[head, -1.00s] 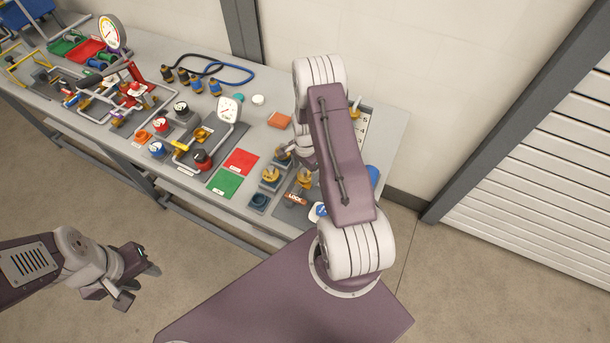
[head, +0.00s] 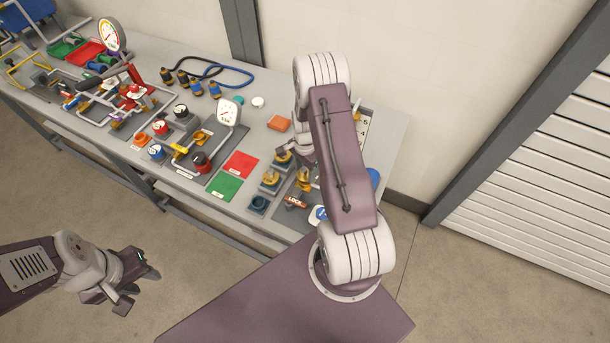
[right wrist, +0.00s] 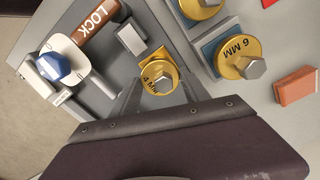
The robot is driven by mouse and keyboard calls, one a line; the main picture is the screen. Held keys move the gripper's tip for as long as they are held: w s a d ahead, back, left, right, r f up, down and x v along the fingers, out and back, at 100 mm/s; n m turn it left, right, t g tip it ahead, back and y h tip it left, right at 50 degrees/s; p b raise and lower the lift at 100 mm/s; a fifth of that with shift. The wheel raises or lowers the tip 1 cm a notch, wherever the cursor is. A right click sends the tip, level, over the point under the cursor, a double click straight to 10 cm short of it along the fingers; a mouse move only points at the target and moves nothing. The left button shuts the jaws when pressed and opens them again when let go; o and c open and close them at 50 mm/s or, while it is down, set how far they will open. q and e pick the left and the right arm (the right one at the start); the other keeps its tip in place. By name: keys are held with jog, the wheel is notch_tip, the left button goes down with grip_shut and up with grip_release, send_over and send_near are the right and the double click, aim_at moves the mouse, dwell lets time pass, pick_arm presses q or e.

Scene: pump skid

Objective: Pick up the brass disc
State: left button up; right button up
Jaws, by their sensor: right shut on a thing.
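A brass disc marked 4 MM (right wrist: 158,78), with a grey hex top, sits on a brass square piece in the right wrist view. My right gripper (right wrist: 160,92) is shut on it, with a grey finger on each side. In the head view this disc (head: 303,181) shows beside my right forearm, which hides most of the right gripper. Another brass disc marked 6 MM (right wrist: 241,58) sits on a blue-grey base, and a third disc (right wrist: 200,6) is cut by the top edge. My left gripper (head: 138,283) is open and empty, off the front of the bench.
A brown LOCK tag (right wrist: 97,20) and a blue hex knob on a white plate (right wrist: 54,66) lie near the held disc. An orange-brown block (right wrist: 296,86) is at the right. Red (head: 241,163) and green (head: 224,185) mats and a gauge (head: 228,112) stand further left on the bench.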

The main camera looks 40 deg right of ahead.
jog(key=shift+r+b, duration=0.3)
jog(key=shift+r, duration=0.6)
jog(key=s+d+r+b, duration=0.1)
jog(key=s+r+b, duration=0.1)
jog(key=s+r, duration=0.5)
jog(key=s, duration=0.4)
jog(key=shift+s+d, duration=0.3)
jog(key=shift+d, duration=0.1)
jog(key=shift+w+d, duration=0.1)
